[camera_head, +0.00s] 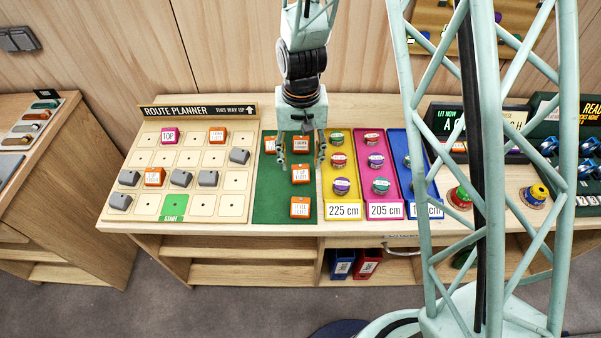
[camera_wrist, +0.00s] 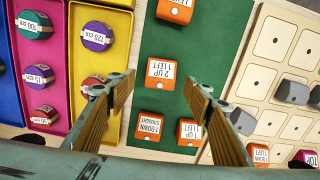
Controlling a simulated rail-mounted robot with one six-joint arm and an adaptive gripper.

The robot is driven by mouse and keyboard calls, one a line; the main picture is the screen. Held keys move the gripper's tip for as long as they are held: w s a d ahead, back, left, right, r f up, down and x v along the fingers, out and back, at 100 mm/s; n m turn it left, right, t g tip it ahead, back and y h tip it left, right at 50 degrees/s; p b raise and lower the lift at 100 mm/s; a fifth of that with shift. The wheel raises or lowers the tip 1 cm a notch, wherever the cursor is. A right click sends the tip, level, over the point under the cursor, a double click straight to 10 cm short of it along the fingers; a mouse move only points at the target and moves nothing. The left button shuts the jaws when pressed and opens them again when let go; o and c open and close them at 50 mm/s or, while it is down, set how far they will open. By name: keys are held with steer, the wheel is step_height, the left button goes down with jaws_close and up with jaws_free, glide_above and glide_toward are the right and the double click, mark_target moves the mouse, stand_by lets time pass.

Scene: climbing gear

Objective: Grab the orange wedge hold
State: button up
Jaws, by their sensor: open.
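Orange blocks with white labels sit on a green mat (camera_head: 269,195). In the wrist view, the block labelled 2 UP 1 LEFT (camera_wrist: 165,72) lies between and beyond my fingertips. Blocks labelled 1 DOWN (camera_wrist: 148,127) and 1 UP 1 LEFT (camera_wrist: 190,133) lie nearer my gripper's base. In the head view, another orange block (camera_head: 300,208) is at the mat's front. My gripper (camera_head: 301,160) is open and empty above the mat; it also shows in the wrist view (camera_wrist: 160,85). I cannot tell which orange piece is a wedge hold; the clear wedges are grey (camera_head: 239,156).
The route planner board (camera_head: 207,211) left of the mat carries grey wedges, orange blocks and a pink TOP block (camera_head: 170,135). Yellow (camera_head: 327,188), pink (camera_head: 367,182) and blue trays with round pieces stand to the right. Another bench with small holds (camera_head: 22,128) is far left.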

mark_target(300, 169)
steer(key=shift+a+f, duration=0.1)
steer(key=shift+f, duration=2.05)
steer(key=shift+c, duration=0.2)
steer(key=c, duration=0.9)
steer(key=shift+r, duration=0.2)
steer(key=shift+r+p, duration=0.35)
steer(key=shift+r, duration=4.45)
